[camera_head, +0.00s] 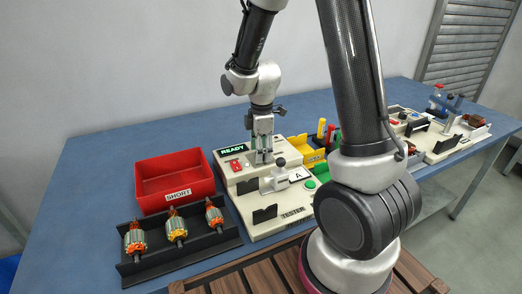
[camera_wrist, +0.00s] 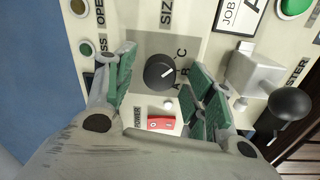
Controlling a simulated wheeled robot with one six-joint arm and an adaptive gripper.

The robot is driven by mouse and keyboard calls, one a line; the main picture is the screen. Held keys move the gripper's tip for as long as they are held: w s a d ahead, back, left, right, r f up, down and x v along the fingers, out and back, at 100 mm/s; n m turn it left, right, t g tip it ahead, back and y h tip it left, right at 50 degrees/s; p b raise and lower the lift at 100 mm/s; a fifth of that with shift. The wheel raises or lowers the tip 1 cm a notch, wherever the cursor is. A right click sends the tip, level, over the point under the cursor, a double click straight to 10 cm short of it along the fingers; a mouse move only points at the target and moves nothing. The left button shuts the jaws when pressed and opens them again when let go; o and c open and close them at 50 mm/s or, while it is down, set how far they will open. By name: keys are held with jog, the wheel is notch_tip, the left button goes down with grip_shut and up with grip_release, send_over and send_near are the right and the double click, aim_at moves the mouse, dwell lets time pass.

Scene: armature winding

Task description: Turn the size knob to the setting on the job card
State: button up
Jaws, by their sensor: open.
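The size knob (camera_wrist: 158,73) is a dark round knob on a grey plate, with the letters A, B and C along its right side in the wrist view. Its white mark points up and right, towards the B and C side; I cannot tell exactly which letter. The job card (camera_wrist: 229,14) shows part of a large letter; in the head view the card (camera_head: 298,176) reads A. My gripper (camera_wrist: 162,82) is open, with its green-padded fingers on either side of the knob and apart from it. In the head view my gripper (camera_head: 263,145) points down over the tester and hides the knob.
A red power switch (camera_wrist: 165,124) lies below the knob. A lever with a black ball (camera_wrist: 289,104) and a green button (camera_wrist: 293,6) stand to the right. The red SHORT bin (camera_head: 172,180) and a black rack (camera_head: 128,265) with 3 armatures are left of the tester (camera_head: 278,225).

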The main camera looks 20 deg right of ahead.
jog(key=shift+f, duration=0.2)
jog(key=c, duration=1)
